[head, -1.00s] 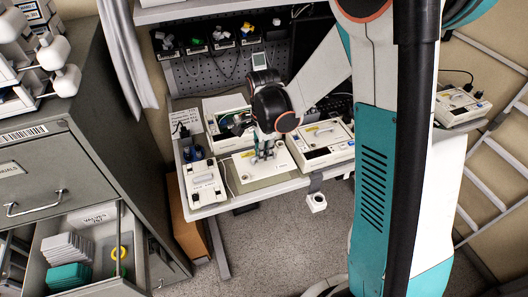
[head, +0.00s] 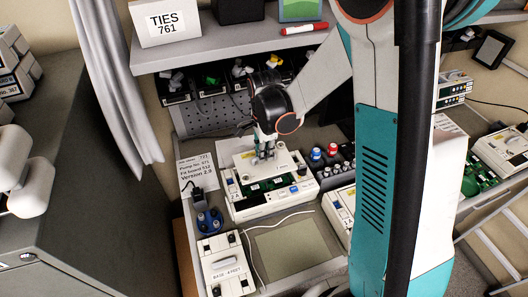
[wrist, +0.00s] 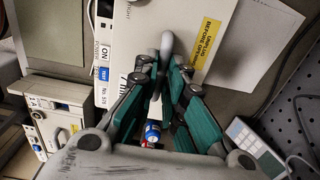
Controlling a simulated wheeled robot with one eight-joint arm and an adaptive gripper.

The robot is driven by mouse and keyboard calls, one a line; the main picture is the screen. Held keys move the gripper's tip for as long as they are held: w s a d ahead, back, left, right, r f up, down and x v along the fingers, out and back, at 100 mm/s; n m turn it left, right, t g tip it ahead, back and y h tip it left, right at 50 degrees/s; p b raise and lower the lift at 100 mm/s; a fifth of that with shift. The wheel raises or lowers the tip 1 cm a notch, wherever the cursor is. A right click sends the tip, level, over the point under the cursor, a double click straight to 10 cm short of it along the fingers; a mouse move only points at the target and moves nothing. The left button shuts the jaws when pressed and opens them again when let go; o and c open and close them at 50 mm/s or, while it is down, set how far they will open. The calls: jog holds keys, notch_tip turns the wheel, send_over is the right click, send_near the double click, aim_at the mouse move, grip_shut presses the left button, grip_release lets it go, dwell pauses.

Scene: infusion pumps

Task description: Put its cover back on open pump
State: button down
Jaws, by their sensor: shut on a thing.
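The cover (head: 281,163) is a pale, flat lid with a yellow label; its label and upright handle show large in the wrist view (wrist: 225,40). My gripper (head: 265,152) is shut on the handle from above, and its green finger pads flank it in the wrist view (wrist: 163,65). The open pump (head: 262,207) is a cream case with a blue-lit display and a green circuit board showing along its front. The cover is over the rear part of this pump and looks slightly above it; I cannot tell whether they touch. The cover hides the pump's rear interior.
A bare mat (head: 292,250) lies in front of the open pump, with a white cable at its left. Another pump (head: 342,207) stands at right and a white unit (head: 225,265) at front left. A shelf (head: 225,45) overhangs behind.

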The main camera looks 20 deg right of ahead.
aim_at(264, 164)
jog(key=shift+f+b, duration=2.4)
jog(key=shift+f, duration=0.55)
jog(key=shift+f+b, duration=0.8)
jog(key=shift+f, duration=0.05)
jog(key=c, duration=1.6)
grip_release()
jog(key=shift+r, duration=0.1)
jog(key=shift+s+r+p, duration=0.1)
jog(key=shift+r+p, duration=2)
jog(key=shift+r, duration=1.35)
